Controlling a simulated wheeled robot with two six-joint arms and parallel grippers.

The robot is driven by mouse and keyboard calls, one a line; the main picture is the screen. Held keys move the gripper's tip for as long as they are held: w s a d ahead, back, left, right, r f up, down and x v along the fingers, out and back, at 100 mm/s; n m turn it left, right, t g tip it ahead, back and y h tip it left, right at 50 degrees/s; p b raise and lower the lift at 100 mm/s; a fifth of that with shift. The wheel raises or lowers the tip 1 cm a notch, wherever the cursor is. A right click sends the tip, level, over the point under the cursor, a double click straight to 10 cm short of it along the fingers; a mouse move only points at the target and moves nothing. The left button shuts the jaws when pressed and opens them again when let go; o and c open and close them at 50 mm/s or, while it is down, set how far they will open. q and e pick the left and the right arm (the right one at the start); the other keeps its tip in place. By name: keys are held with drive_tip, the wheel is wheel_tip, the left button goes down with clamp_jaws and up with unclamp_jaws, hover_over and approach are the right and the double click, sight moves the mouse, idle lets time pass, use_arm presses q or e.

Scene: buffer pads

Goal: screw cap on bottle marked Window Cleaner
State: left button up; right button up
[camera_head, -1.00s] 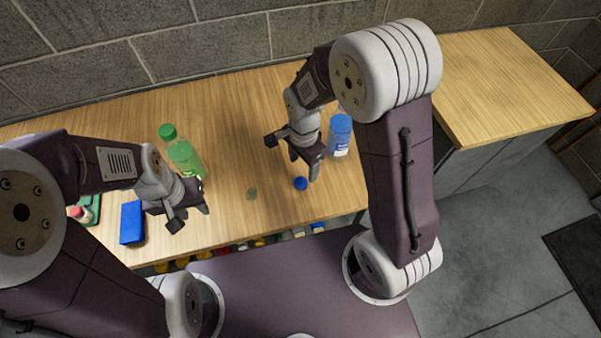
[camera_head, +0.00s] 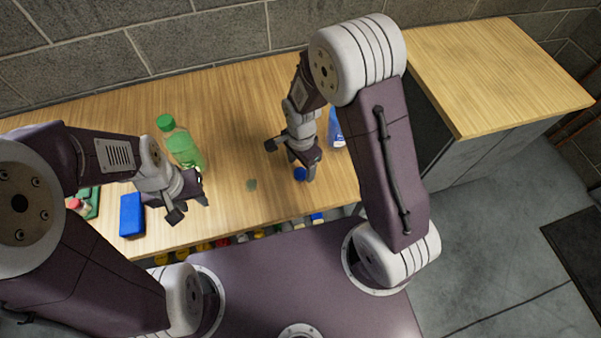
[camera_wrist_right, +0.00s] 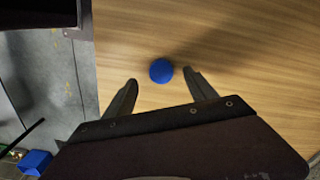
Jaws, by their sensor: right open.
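A small round blue cap (camera_head: 300,174) lies on the wooden counter near its front edge. My right gripper (camera_head: 291,159) is open above it. In the right wrist view the blue cap (camera_wrist_right: 161,70) sits at the mouth of the open fingertips, with a gap on each side. A blue bottle (camera_head: 336,130) stands behind my right arm, mostly hidden; its label cannot be read. My left gripper (camera_head: 188,207) is open and empty in front of the green bottle.
A blue block (camera_head: 131,215) and a green tray (camera_head: 92,203) with small items lie at the left. Several colourful items show below the counter's front edge. The counter's back middle is clear.

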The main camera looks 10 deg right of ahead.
sight(300, 173)
wheel_tip(300, 173, down, 3)
drive_tip(key=shift+w+a+f, duration=0.1)
drive_tip(key=shift+w, duration=0.05)
drive_tip(key=shift+c, duration=0.4)
drive_tip(key=c, duration=1.3)
drive_tip(key=shift+c, duration=0.2)
drive_tip(key=shift+r, duration=0.45)
drive_tip(key=r, duration=0.4)
drive_tip(key=shift+s+d, duration=0.3)
drive_tip(key=s+d+r+p, duration=0.1)
drive_tip(key=s+d+r, duration=0.5)
drive_tip(key=s+d, duration=0.1)
drive_tip(key=shift+s, duration=0.75)
